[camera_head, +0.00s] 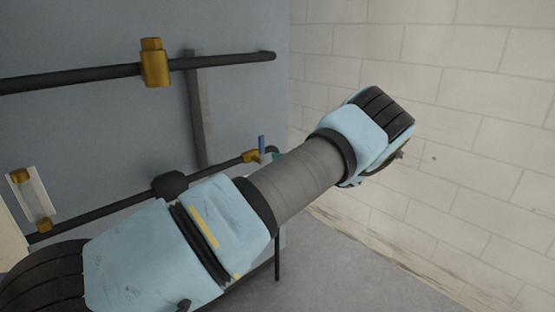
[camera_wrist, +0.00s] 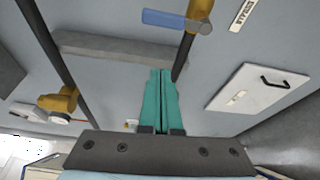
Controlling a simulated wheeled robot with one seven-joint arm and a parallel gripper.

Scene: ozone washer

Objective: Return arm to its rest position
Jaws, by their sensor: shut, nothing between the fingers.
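My arm stretches across the head view from the lower left to the upper right, in front of the pipework. My gripper (camera_wrist: 160,84) shows at the bottom middle of the wrist view, with two teal fingers pressed together and nothing between them. In the head view only a small teal bit of it shows behind the arm; the rest is hidden. A valve with a blue handle (camera_wrist: 178,20) and brass body (camera_wrist: 200,10) is above the fingertips in the wrist view. The blue handle (camera_head: 261,144) also shows beside my arm in the head view. The fingertips appear apart from the handle.
A grey panel (camera_head: 100,120) carries dark pipes (camera_head: 70,79) with a brass fitting (camera_head: 155,63). A flow gauge (camera_head: 33,200) is at the left. A white block wall (camera_head: 450,120) stands at the right. Grey floor (camera_head: 340,275) is open below. A white hatch (camera_wrist: 258,87) is right of my fingers.

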